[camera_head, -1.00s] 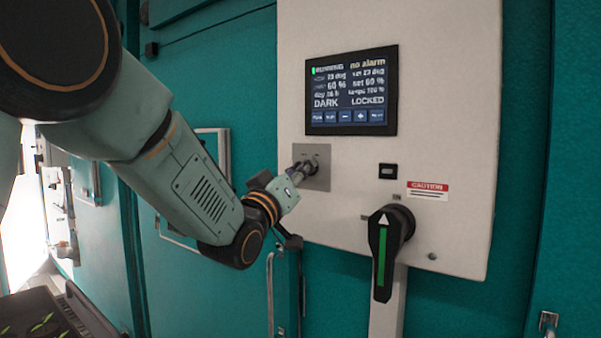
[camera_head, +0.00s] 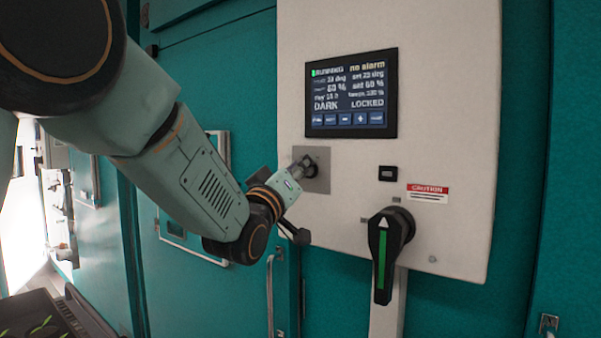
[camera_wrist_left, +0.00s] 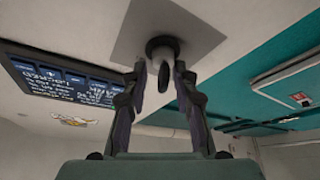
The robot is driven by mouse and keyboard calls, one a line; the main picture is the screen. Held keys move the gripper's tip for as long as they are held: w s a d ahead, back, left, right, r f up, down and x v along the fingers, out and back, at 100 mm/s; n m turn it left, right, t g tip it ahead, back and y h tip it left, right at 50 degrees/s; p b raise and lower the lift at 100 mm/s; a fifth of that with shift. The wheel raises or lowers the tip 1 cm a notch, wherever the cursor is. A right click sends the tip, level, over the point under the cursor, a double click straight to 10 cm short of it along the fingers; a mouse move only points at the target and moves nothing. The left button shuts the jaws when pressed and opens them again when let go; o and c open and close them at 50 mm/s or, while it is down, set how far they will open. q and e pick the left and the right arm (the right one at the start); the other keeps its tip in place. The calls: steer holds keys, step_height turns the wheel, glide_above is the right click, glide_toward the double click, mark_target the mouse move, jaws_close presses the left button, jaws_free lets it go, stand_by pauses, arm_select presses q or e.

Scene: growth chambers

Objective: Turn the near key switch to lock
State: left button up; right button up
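The key switch (camera_head: 311,167) sits on a grey square plate (camera_head: 322,158) below the display on the white panel. My left gripper (camera_head: 303,167) is at the switch and partly covers it. In the left wrist view, the round lock and key (camera_wrist_left: 163,50) lie ahead, between the two dark fingertips of my left gripper (camera_wrist_left: 161,78). The fingers stand apart on either side of the key, with gaps visible. The key's exact angle is hard to tell. The display (camera_head: 351,93) reads DARK and LOCKED. My right gripper is not in view.
A black rotary handle (camera_head: 384,250) with a green stripe hangs to the lower right of the switch. A small black button (camera_head: 388,173) and a red caution label (camera_head: 428,190) are beside it. A metal door handle (camera_head: 271,295) is below my left wrist.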

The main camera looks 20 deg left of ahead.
arm_select(q)
steer(key=shift+s+a+f, duration=0.1)
steer(key=shift+s+f, duration=0.05)
steer(key=shift+f, duration=0.1)
steer(key=shift+s+f, duration=0.25)
steer(key=shift+s, duration=0.25)
steer(key=v, duration=1)
steer(key=shift+s, duration=0.35)
steer(key=shift+a, duration=0.15)
